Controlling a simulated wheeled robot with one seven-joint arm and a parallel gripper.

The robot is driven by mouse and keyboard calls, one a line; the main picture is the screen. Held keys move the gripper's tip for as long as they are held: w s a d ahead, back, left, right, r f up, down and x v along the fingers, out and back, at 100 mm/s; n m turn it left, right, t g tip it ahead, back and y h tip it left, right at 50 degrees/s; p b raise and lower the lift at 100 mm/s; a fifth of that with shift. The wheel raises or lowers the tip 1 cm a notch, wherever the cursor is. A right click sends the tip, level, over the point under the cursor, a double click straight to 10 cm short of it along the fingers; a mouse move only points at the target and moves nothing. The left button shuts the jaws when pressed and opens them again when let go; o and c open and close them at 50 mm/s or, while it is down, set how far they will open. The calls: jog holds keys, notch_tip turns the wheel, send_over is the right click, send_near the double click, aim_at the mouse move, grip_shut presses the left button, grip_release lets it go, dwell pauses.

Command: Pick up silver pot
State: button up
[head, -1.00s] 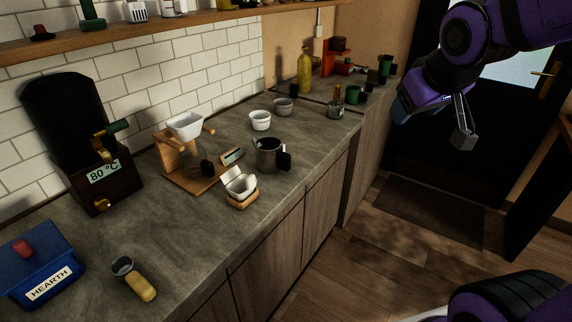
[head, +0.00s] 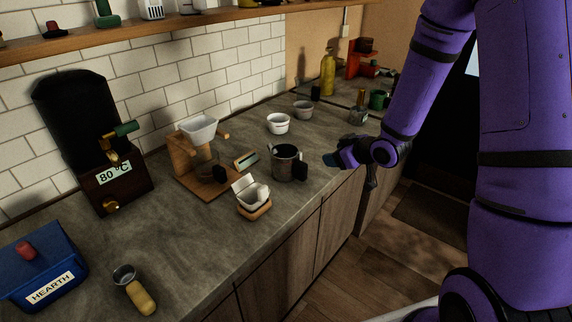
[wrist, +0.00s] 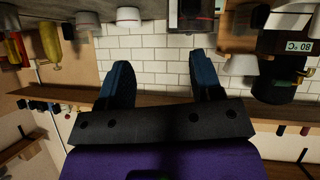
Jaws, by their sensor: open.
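The silver pot (head: 284,163) is a grey metal cylinder with a black handle (head: 302,173) on its right side. It stands upright on the counter near the middle of the head view. In the wrist view, which is upside down, what looks like the pot (wrist: 188,14) shows at the top centre. My gripper (head: 338,158) is to the right of the pot, near the counter's front edge, and apart from it. Its two blue fingers (wrist: 160,62) are spread and empty in the wrist view.
A white-lidded box on a wooden base (head: 254,208) sits in front of the pot. A wooden dripper stand (head: 181,165) is to its left. A white bowl (head: 278,128) and a grey bowl (head: 303,114) are behind it. A bottle (head: 359,108) stands farther right.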

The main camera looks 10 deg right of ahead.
aim_at(306, 172)
notch_tip(306, 172, down, 6)
jog(key=s+a+y, duration=0.1)
jog(key=a+y, duration=0.1)
jog(key=y, duration=0.1)
jog(key=x, duration=1)
jog(key=shift+w+a, duration=0.3)
jog(key=shift+w, duration=0.05)
jog(key=shift+t, duration=0.3)
grip_shut()
